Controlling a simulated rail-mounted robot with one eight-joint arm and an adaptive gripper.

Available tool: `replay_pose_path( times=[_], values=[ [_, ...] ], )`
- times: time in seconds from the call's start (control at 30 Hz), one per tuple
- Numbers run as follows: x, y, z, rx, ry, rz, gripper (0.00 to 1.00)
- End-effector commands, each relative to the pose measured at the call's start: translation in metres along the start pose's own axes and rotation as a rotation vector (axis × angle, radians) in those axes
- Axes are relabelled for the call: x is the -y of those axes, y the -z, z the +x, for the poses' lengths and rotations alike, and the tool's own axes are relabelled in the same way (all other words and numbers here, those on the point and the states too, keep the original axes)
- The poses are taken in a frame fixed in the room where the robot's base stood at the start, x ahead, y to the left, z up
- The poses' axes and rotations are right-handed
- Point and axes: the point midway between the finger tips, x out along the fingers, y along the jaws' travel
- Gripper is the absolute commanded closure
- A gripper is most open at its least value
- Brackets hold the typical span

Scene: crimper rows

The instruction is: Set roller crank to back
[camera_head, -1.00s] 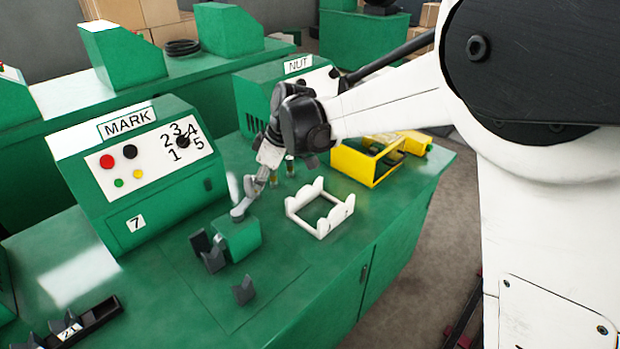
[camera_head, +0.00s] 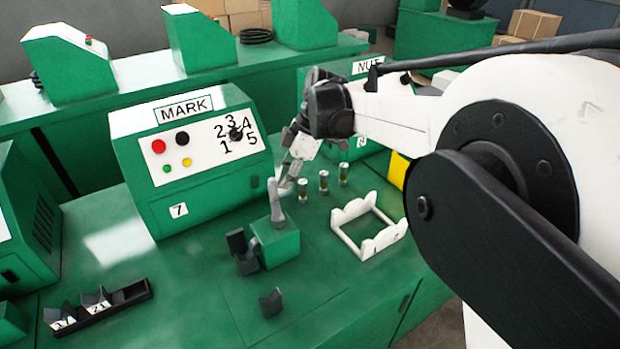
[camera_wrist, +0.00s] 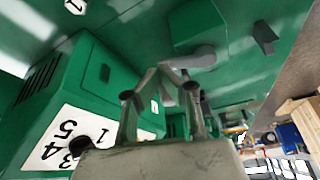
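The roller crank (camera_head: 275,204) is a grey lever on a green block on the bench, in front of the MARK machine. In the head view it stands nearly upright. My gripper (camera_head: 285,183) is at the crank's upper end, close beside or touching it. In the wrist view the grey crank (camera_wrist: 196,59) reaches from the green block (camera_wrist: 197,24) toward the fingertips of my gripper (camera_wrist: 168,71). The fingers lean toward each other around the crank's end. Whether they clamp it is not clear.
Several small cylinders (camera_head: 324,182) stand just right of my gripper. A white cradle frame (camera_head: 345,242) lies further right. Dark grey brackets (camera_head: 243,252) stand left of the block, and a loose one (camera_head: 271,303) lies in front. The MARK machine (camera_head: 190,160) rises behind left.

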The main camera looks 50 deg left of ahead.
Motion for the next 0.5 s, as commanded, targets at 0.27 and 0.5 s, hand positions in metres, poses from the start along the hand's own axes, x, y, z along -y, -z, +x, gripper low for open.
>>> replay_pose_path(
  times=[0.27,0.5],
  values=[
    [-0.003,0.011,0.005,-0.001,0.002,-0.005,1.00],
    [-0.003,0.014,0.006,-0.001,0.002,-0.006,1.00]
  ],
)
